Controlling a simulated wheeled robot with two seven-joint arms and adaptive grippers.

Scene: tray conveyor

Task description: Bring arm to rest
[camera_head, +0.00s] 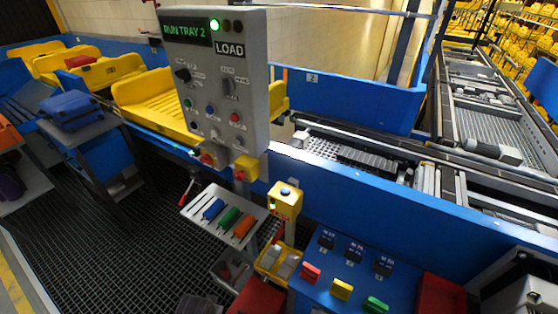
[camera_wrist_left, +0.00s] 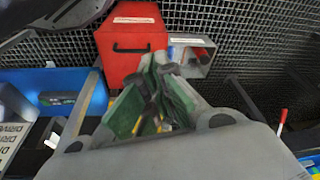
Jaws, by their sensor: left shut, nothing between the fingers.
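My left gripper (camera_wrist_left: 162,68) shows in the left wrist view, its grey body filling the bottom and its fingers drawn together near the picture's middle. It is shut and holds nothing. A green open holder with dark and yellow items (camera_wrist_left: 150,110) shows between and behind the finger links; how far below them it lies, I cannot tell. Neither gripper can be made out in the head view.
In the head view a control box (camera_head: 217,75) reads "RUN TRAY 2" beside a blue conveyor wall (camera_head: 370,170). A small tool shelf (camera_head: 197,222) stands below. A red toolbox (camera_wrist_left: 130,45) and dark floor grating (camera_wrist_left: 235,35) show in the wrist view.

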